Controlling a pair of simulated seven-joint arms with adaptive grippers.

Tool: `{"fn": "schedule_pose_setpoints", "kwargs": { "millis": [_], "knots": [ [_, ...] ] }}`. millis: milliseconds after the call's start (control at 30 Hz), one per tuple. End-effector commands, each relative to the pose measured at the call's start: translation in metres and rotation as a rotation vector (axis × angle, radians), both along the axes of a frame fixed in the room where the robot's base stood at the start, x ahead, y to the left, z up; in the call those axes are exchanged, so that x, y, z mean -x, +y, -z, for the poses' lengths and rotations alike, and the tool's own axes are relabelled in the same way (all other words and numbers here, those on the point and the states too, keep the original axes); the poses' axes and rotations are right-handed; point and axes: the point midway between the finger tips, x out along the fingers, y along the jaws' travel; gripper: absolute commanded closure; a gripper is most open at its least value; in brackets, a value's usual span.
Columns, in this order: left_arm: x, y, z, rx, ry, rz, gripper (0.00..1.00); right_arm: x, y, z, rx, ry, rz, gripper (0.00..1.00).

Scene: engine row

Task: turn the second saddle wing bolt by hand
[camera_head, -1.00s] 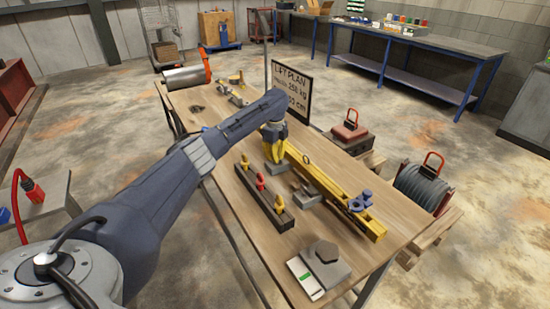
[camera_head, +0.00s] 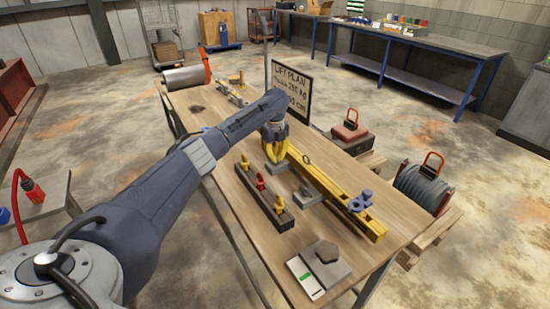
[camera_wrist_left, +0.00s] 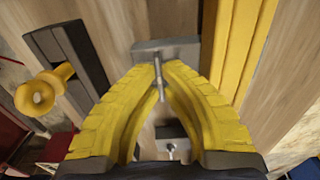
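My left gripper (camera_head: 275,158) points down over the wooden table, between the yellow beam (camera_head: 328,188) and a dark rack (camera_head: 283,222). In the left wrist view its yellow fingers (camera_wrist_left: 159,78) come together on a thin grey upright wing bolt (camera_wrist_left: 158,68). The bolt stands on a grey saddle block (camera_wrist_left: 180,49), which shows under the fingertips in the head view (camera_head: 278,168). Another grey saddle block (camera_head: 308,196) sits nearer, apart from the gripper. A second block with a small bolt (camera_wrist_left: 170,146) shows low between the fingers. My right gripper is out of view.
The rack carries yellow and red pieces close to the gripper; one yellow piece (camera_wrist_left: 42,93) shows in the wrist view. Blue shackle-like parts (camera_head: 360,201) sit at the beam. A lift plan sign (camera_head: 292,89) stands behind. Bare tabletop (camera_head: 330,224) lies in front.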

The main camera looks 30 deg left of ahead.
Motion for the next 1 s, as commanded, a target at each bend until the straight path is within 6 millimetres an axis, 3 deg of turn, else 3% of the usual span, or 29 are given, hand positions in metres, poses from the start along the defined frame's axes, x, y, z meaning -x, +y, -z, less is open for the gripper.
{"fn": "schedule_pose_setpoints", "kwargs": {
  "millis": [267, 300, 500, 767, 1000],
  "knots": [
    [-0.001, 0.0, -0.003, 0.001, -0.004, 0.0, 1.0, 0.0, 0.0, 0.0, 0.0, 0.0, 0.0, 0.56],
    [-0.001, 0.0, -0.003, 0.001, -0.004, 0.0, 0.92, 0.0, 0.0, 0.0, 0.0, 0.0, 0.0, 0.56],
    [-0.001, 0.0, -0.001, 0.0, -0.002, -0.001, 0.72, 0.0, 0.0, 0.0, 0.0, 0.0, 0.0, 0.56],
    [0.0, 0.0, -0.002, 0.0, -0.001, -0.001, 0.72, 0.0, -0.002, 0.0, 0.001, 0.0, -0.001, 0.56],
    [-0.001, 0.001, -0.027, 0.0, -0.004, -0.001, 0.72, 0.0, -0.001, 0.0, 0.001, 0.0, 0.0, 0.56]
  ]
}}
